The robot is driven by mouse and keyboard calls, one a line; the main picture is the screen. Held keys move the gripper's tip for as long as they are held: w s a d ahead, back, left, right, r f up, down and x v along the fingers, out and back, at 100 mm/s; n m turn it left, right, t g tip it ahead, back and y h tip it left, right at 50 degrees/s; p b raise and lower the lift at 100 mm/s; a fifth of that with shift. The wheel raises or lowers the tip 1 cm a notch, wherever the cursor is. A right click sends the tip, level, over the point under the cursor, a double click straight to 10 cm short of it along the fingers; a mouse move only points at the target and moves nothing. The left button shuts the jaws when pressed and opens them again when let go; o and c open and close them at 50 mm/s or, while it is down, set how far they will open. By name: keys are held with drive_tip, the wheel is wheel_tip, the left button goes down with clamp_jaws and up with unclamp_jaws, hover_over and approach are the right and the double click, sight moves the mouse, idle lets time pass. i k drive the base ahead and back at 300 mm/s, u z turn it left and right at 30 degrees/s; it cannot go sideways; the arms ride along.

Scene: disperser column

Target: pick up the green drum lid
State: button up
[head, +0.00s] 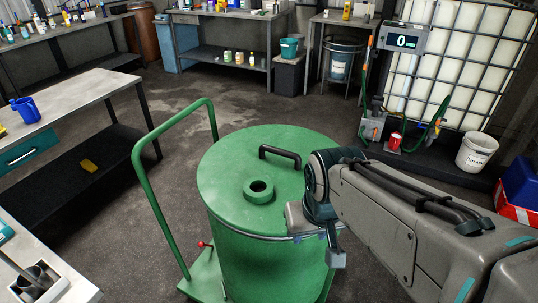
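The green drum lid (228,166) lies flat on top of the green drum (262,264). A black bar handle (281,156) stands up from the lid near its far side. A round green collar with a dark opening (258,190) sits left of the middle. My gripper (318,249) hangs at the front right rim of the drum, right of the collar and nearer to me than the handle. It is clear of the handle. Its fingers are small and partly hidden by the wrist, so I cannot tell how wide they are.
The drum stands on a green trolley with a tall push handle (143,165) on its left. A workbench (85,97) with a blue jug (25,108) is at left. A caged white tank (465,50) and a white bucket (476,153) are at right. The floor behind is open.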

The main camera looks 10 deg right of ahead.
sight(247, 178)
drive_tip(key=k, duration=0.5)
drive_tip(key=z, duration=2.05)
drive_tip(key=i, duration=2.05)
drive_tip(key=u, duration=3.8)
drive_tip(key=i, duration=0.5)
drive_tip(key=u, duration=0.05)
